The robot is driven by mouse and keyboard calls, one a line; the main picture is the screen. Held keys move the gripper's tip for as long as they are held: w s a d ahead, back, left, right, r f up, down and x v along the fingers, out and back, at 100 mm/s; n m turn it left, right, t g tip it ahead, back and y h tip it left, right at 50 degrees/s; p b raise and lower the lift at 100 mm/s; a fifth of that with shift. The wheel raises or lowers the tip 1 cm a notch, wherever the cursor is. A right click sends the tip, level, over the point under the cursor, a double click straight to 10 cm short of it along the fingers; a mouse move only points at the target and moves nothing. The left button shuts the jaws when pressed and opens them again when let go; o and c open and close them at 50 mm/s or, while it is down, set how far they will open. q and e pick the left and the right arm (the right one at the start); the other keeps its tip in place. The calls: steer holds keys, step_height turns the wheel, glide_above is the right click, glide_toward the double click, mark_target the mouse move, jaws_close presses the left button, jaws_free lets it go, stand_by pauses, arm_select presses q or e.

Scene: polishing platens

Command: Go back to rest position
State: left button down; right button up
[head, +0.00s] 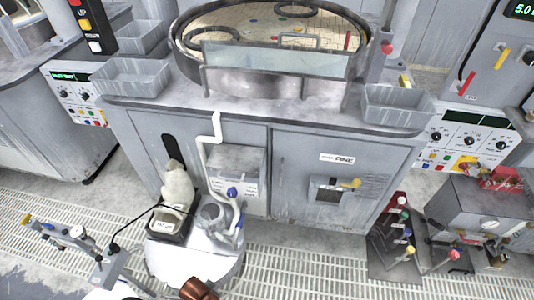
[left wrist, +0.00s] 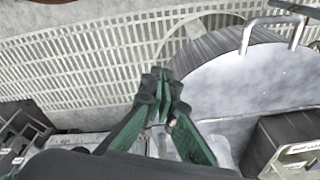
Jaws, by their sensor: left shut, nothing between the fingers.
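My left gripper (left wrist: 160,85) shows in the left wrist view, its green fingers drawn together with nothing between them. It hangs over the grated floor (left wrist: 80,65), beside a round grey drum-like thing (left wrist: 245,85) with a metal handle on top. Whether it touches anything below is hard to tell. No gripper shows in the head view, and my right gripper is in neither view.
In the head view, a grey polishing machine (head: 300,150) carries a round platen basin (head: 275,85). A small round table (head: 195,262) holds a bottle (head: 178,187) and a jug. A control box (head: 480,215) stands at right. Grated floor (head: 300,275) lies open between.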

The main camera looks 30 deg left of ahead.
arm_select(q)
step_height(320, 180, down, 10)
steer(key=s+r+p, duration=0.1)
steer(key=s+p, duration=0.1)
steer(key=s, duration=0.1)
steer(key=s+f+p, duration=0.3)
steer(key=s+f, duration=0.4)
steer(key=s, duration=0.3)
steer(key=s+f+m+g+p, duration=0.1)
steer(key=s+f+p, duration=0.2)
steer(key=s+f, duration=0.5)
steer(key=shift+s+d+h, duration=0.3)
steer(key=shift+s+d, duration=0.05)
steer(key=shift+s, duration=0.6)
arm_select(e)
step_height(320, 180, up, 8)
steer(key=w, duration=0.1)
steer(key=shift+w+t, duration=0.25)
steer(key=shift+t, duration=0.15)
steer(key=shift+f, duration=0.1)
